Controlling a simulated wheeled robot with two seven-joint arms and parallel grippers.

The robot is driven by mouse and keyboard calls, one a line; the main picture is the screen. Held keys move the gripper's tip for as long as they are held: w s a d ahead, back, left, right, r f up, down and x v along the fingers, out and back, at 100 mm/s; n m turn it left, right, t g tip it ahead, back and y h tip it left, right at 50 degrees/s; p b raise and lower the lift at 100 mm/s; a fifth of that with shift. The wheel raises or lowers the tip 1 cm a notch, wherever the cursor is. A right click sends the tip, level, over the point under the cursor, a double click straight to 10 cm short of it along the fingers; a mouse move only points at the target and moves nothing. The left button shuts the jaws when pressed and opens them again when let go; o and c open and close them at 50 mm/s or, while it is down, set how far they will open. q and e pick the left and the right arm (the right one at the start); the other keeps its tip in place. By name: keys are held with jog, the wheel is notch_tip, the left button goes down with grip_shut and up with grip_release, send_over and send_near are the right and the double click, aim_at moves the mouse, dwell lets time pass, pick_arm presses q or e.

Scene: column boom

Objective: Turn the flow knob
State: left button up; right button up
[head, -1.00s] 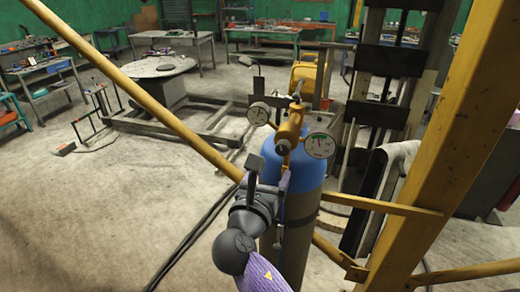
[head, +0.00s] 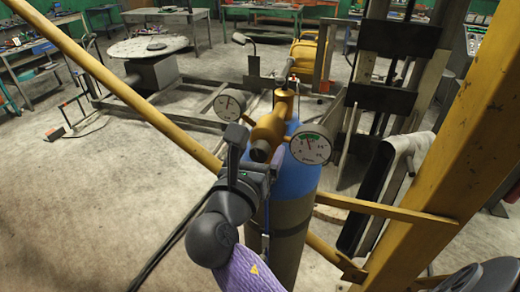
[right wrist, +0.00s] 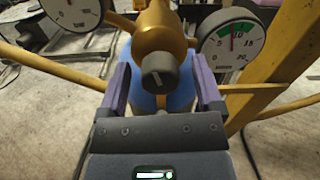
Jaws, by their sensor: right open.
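The flow knob (head: 259,151) is a dark round knob on the front of a brass regulator (head: 270,130) atop a blue gas cylinder (head: 300,178). In the right wrist view the knob (right wrist: 167,78) faces me, with a pale line on its face. My right gripper (right wrist: 162,88) is open, its two purple-grey fingers on either side of and slightly below the knob. I see no contact. In the head view the right gripper (head: 260,168) is just below and in front of the knob, partly hidden by its own wrist. My left gripper is not in view.
Two pressure gauges flank the regulator, a left one (head: 230,104) and a right one (head: 310,146). A thick yellow post (head: 440,150) stands to the right, and a yellow bar (head: 130,90) crosses the left. Open concrete floor (head: 100,190) lies at left.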

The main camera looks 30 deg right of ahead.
jog(key=shift+c, duration=0.7)
grip_shut()
jog(key=shift+r+m+p, duration=0.15)
jog(key=shift+m+p, duration=0.4)
jog(key=shift+m, duration=0.05)
jog(key=shift+o, duration=0.7)
grip_release()
